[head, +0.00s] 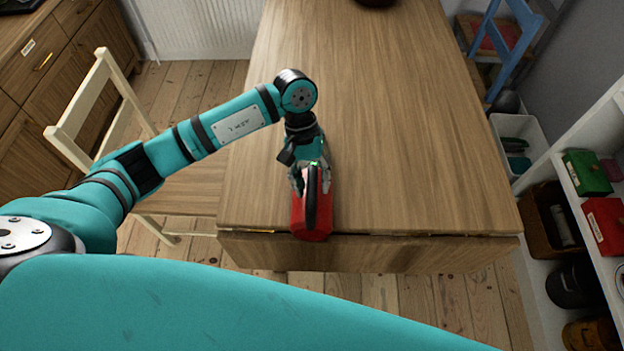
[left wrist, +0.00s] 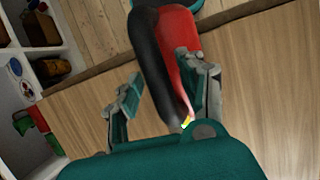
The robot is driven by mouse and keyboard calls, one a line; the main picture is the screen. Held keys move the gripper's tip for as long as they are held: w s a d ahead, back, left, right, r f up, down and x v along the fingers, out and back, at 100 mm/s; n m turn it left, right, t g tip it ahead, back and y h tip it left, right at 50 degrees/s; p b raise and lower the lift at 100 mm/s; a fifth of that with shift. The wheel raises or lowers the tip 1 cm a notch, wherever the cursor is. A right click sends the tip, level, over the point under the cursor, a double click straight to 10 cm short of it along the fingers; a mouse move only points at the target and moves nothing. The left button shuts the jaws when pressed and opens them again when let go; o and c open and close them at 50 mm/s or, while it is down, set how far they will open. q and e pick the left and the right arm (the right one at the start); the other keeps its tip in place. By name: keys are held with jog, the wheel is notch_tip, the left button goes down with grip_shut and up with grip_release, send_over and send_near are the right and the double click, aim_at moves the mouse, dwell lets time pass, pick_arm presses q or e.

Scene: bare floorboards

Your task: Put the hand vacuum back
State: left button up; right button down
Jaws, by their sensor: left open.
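The hand vacuum (head: 311,217) is red with a black handle. It lies near the front edge of the wooden table (head: 400,130). My left gripper (head: 310,178) is right over it, pointing down. In the left wrist view the vacuum (left wrist: 180,45) lies between the two spread fingers of the left gripper (left wrist: 159,68). The right finger is close against its red side, and I cannot tell whether it touches. The left finger stands apart from the black part. The gripper hides part of the vacuum in the head view. My right gripper is not in view.
A cream chair (head: 95,105) stands at the table's left side. A white shelf (head: 560,185) with a green box (head: 587,172), a red box (head: 604,222) and baskets stands at the right. A dark bowl (head: 376,2) is at the far end; the tabletop between is clear.

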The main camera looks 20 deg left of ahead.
pick_arm(q)
jog(key=b+v, duration=0.4)
jog(key=v, duration=0.8)
dwell(0.8)
